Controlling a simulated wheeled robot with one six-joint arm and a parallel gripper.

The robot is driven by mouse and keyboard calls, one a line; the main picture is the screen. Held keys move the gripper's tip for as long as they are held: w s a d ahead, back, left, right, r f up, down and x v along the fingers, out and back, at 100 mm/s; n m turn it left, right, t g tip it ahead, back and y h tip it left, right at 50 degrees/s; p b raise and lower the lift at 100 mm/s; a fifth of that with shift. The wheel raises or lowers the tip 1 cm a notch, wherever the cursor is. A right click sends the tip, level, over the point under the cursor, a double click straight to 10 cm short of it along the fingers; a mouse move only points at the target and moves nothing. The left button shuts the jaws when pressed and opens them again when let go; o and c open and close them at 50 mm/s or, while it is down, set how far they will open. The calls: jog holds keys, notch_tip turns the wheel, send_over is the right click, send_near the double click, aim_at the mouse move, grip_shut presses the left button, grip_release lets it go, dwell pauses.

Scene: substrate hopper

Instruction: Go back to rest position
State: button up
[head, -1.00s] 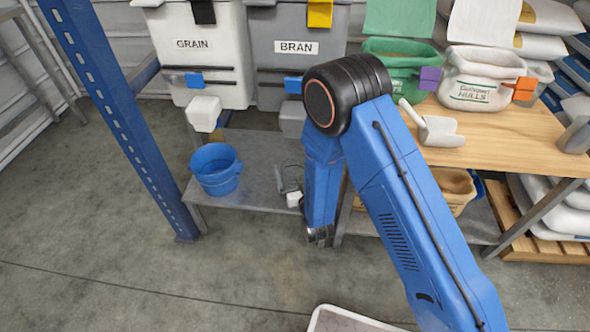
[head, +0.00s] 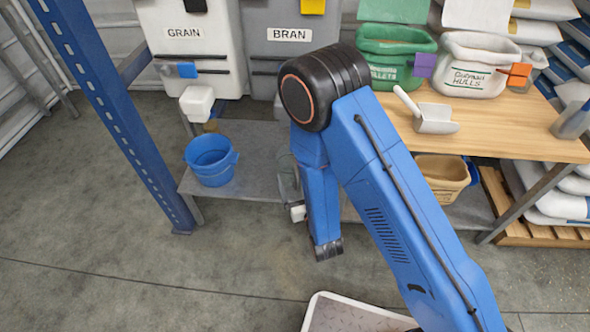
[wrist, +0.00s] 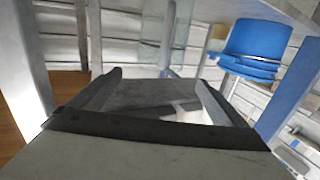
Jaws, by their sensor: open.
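My gripper (wrist: 160,80) shows in the wrist view with its two dark fingers spread apart and nothing between them. In the head view my blue arm reaches down in front of the low grey shelf, and I cannot make out the fingers there. A blue bucket (head: 211,160) stands on that shelf, left of my arm. In the wrist view the blue bucket (wrist: 252,48) shows at the upper right, apart from the fingers.
The grain bin (head: 190,55) and bran bin (head: 288,50) stand behind. A wooden bench (head: 510,130) at right holds a white scoop (head: 434,120), a green pellets bag (head: 395,50) and a hulls bag (head: 475,65). A blue post (head: 110,115) rises at left. Open floor lies in front.

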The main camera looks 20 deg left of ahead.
jog(key=shift+v, duration=0.85)
jog(key=shift+w+r, duration=0.1)
